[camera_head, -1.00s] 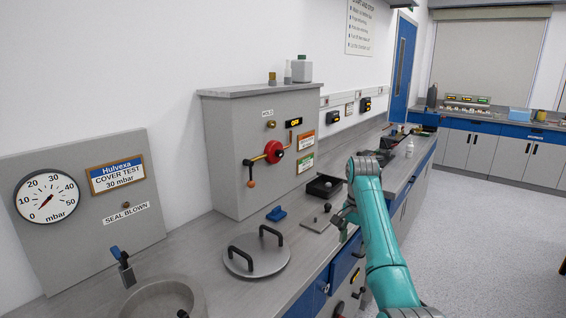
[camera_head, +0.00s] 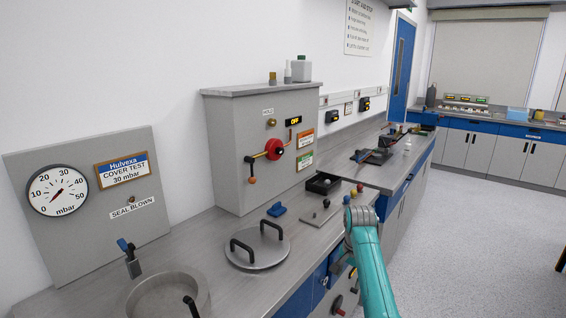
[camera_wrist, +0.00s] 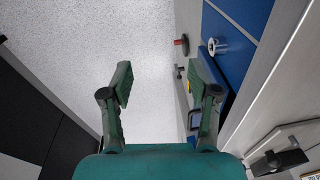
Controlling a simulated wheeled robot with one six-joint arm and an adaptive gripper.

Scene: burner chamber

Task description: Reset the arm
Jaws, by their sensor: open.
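My arm is teal and shows at the lower right of the head view, beside the bench front; its gripper end is hidden there behind the arm. In the wrist view my gripper (camera_wrist: 160,92) has its two green fingers spread apart with nothing between them. Below the fingers that view shows pale speckled floor (camera_wrist: 150,50). The blue drawer fronts of the bench (camera_wrist: 240,30) lie close on the right of the right finger.
A round lid with two black handles (camera_head: 258,252) lies on the bench (camera_head: 215,225). A grey cabinet (camera_head: 232,150) with a red valve (camera_head: 274,147) stands behind it. A gauge panel (camera_head: 100,240) is at left. Open floor (camera_head: 470,220) lies at right.

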